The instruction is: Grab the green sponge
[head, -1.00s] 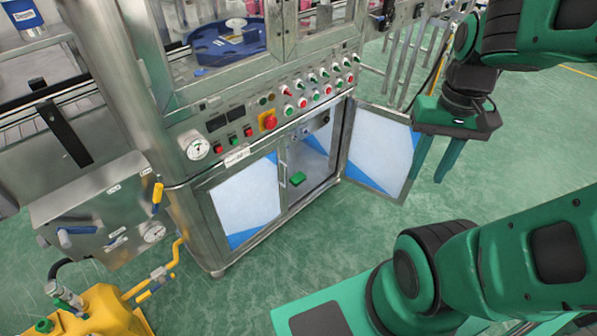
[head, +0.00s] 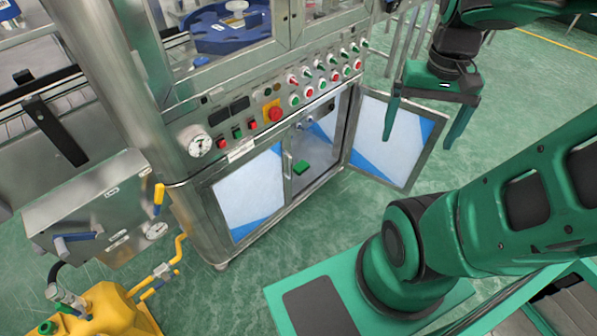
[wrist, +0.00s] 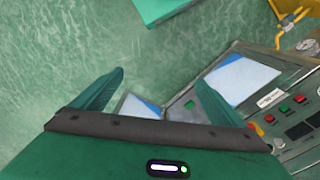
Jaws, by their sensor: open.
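The green sponge (head: 301,167) is a small green block on the floor of the open lower cabinet (head: 317,181), near its front. It also shows as a small green patch in the wrist view (wrist: 190,104), between my fingers and farther off. My gripper (head: 417,143) is open and empty. It is above and to the right of the sponge in the head view, in front of the open right cabinet door (head: 398,140), with its two green fingers pointing down. In the wrist view my gripper (wrist: 160,85) has its fingers wide apart.
The left cabinet door (head: 248,193) is shut and the right one stands swung outward. A control panel (head: 275,114) with several buttons and switches juts above the opening. A yellow container (head: 100,308) with pipes stands at the lower left. Green floor lies clear before the cabinet.

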